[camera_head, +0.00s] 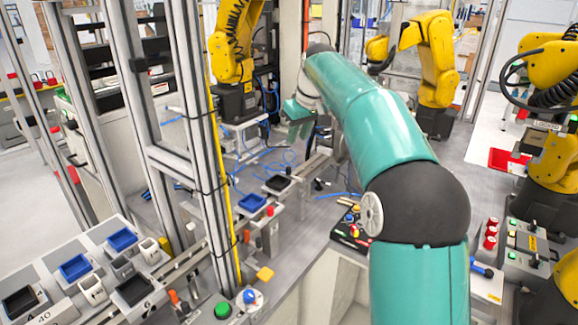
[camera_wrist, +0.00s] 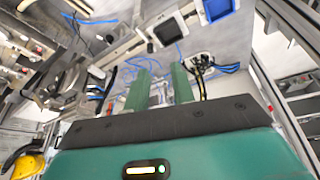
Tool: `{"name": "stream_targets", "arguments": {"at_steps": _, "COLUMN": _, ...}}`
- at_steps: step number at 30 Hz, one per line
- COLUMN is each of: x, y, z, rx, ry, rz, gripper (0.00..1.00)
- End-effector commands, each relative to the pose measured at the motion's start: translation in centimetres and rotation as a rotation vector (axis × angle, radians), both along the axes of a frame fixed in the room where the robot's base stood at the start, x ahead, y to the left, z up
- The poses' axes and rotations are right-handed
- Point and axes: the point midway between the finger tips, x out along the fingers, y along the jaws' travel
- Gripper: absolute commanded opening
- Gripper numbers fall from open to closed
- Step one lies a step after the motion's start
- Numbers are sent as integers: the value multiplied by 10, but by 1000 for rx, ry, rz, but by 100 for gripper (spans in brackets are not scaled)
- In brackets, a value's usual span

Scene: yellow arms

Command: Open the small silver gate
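My gripper (camera_head: 297,125) is at the end of my teal arm, above the grey bench near the base of a yellow robot arm. In the wrist view my gripper (camera_wrist: 160,84) shows two green fingers standing apart, with a gap between them and nothing clearly held. I cannot surely pick out the small silver gate in either view. Silver metal parts, blue cables and bench fittings show beyond the fingers, too small and cluttered to tell apart. My arm hides part of the bench in the head view.
Tall silver frame posts (camera_head: 190,110) stand left of my gripper. Yellow robot arms (camera_head: 235,45) stand behind and at the right. A blue tray (camera_head: 251,203) and a black tray (camera_head: 278,184) sit on the bench below. Blue cables (camera_head: 280,158) lie loose on the bench.

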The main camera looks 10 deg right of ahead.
Motion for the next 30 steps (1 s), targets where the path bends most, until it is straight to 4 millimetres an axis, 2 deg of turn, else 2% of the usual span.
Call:
{"name": "stream_targets", "arguments": {"at_steps": 1, "x": 16, "y": -5, "z": -10, "rx": 8, "ry": 5, "rz": 14, "gripper": 25}}
{"name": "stream_targets", "arguments": {"at_steps": 3, "x": 33, "y": -10, "z": -18, "rx": 16, "ry": 6, "rz": 33, "gripper": 25}}
{"name": "stream_targets", "arguments": {"at_steps": 6, "x": 49, "y": -17, "z": -28, "rx": 25, "ry": 6, "rz": 53, "gripper": 25}}
{"name": "stream_targets", "arguments": {"at_steps": 13, "x": 60, "y": -20, "z": -39, "rx": 32, "ry": 7, "rz": 69, "gripper": 25}}
{"name": "stream_targets", "arguments": {"at_steps": 17, "x": 65, "y": -17, "z": -53, "rx": 31, "ry": 8, "rz": 68, "gripper": 25}}
{"name": "stream_targets", "arguments": {"at_steps": 30, "x": 93, "y": 0, "z": -132, "rx": 31, "ry": 8, "rz": 68, "gripper": 25}}
